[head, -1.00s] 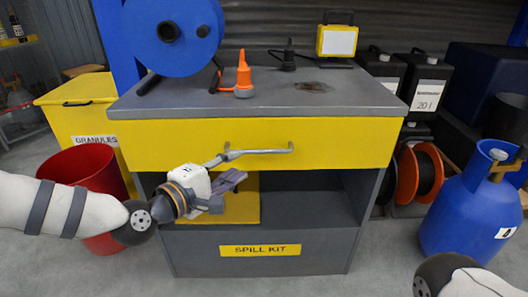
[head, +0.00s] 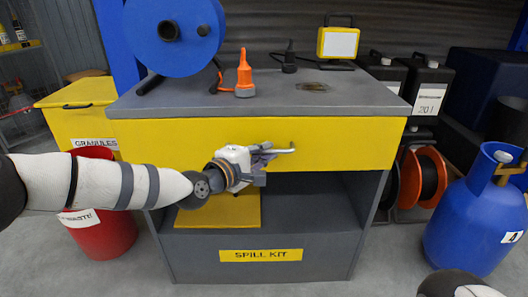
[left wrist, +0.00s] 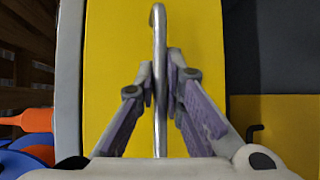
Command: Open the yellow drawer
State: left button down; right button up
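The yellow drawer (head: 340,140) is the wide front below the grey top of the cabinet, and it looks closed. Its metal bar handle (head: 286,150) runs level across the front, with the right end showing in the head view. My left gripper (head: 268,155) is at the handle, hiding its left and middle parts. In the left wrist view the handle (left wrist: 159,45) runs between the two fingers of the left gripper (left wrist: 160,82), which are drawn in close on both sides of it. My right gripper is out of view.
A red bin (head: 105,238) stands left, a blue cylinder (head: 470,220) right. An open shelf (head: 310,210) lies below the drawer.

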pick_arm(q)
jog(key=shift+s+r+p, duration=0.1)
jog(key=shift+s+p, duration=0.35)
jog(key=shift+s, duration=0.05)
jog(key=s+p, duration=1.2)
jog(key=s, duration=1.7)
jog(key=shift+s+d, duration=0.15)
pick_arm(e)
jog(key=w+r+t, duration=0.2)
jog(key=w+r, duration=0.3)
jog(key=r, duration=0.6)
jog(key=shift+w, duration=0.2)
pick_arm(q)
jog(key=c, duration=1.7)
grip_release()
